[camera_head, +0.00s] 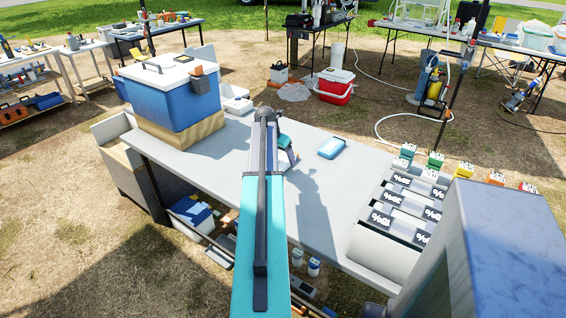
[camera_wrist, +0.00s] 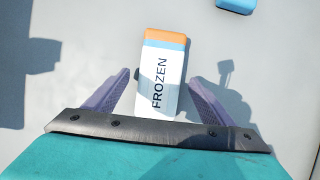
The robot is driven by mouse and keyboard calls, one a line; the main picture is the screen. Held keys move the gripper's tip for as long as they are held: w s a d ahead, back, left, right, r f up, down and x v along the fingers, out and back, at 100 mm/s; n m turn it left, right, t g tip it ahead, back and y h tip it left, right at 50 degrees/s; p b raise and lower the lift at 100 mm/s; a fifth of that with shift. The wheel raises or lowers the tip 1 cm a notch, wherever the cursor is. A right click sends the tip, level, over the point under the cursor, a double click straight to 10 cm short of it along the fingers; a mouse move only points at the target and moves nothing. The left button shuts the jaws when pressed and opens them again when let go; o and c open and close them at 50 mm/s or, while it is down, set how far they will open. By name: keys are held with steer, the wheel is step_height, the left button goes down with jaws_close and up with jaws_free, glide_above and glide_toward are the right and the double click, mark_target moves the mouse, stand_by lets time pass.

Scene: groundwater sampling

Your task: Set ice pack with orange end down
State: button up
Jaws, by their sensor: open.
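The ice pack (camera_wrist: 162,75) is a white block with an orange end and the word FROZEN on its face. In the wrist view it sits between the two purple fingers of my gripper (camera_wrist: 159,78), with the orange end pointing away from my wrist. It appears to lie on the grey tabletop (camera_wrist: 90,60), label up. My gripper is open, with a gap on both sides of the pack. In the head view my gripper (camera_head: 287,151) is low over the table, and my arm hides most of the area there.
A blue pack (camera_head: 332,147) lies on the table to the right of my gripper. A blue cooler with a white lid (camera_head: 170,90) stands at the left end. A rack with labelled slots (camera_head: 400,208) is at the right end.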

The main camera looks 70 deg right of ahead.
steer(key=shift+x, duration=1)
steer(key=c, duration=1.5)
steer(key=shift+r, duration=0.25)
steer(key=shift+r, duration=1.65)
steer(key=s+a, duration=0.1)
steer(key=a, duration=0.4)
steer(key=a+b, duration=0.1)
steer(key=a, duration=0.4)
steer(key=s+a+r+b, duration=0.1)
steer(key=a, duration=0.4)
steer(key=shift+s+a+r, duration=0.15)
steer(key=shift+s+a, duration=0.15)
steer(key=shift+a, duration=0.05)
